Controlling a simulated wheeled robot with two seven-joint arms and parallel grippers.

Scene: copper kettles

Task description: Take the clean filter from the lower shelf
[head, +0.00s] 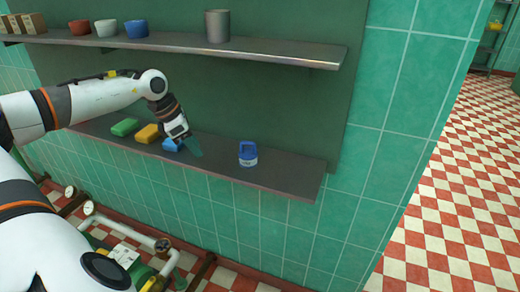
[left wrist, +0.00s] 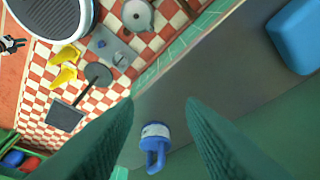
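The filter appears to be the small blue canister with a handle and white label band (head: 248,155), upright on the right part of the lower shelf (head: 290,180). In the left wrist view the blue canister (left wrist: 155,145) shows between the two green fingers, beyond them. My left gripper (head: 194,147) is over the lower shelf, left of the canister and close to a blue sponge (head: 171,145). Its fingers are spread wide (left wrist: 160,112) with nothing between them. My right gripper is in neither view.
A yellow sponge (head: 147,133) and a green sponge (head: 125,127) lie farther left on the lower shelf. The upper shelf (head: 280,50) holds bowls, a metal cup (head: 217,26) and boxes. Pipes with gauges (head: 89,208) run below. The shelf right of the canister is clear.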

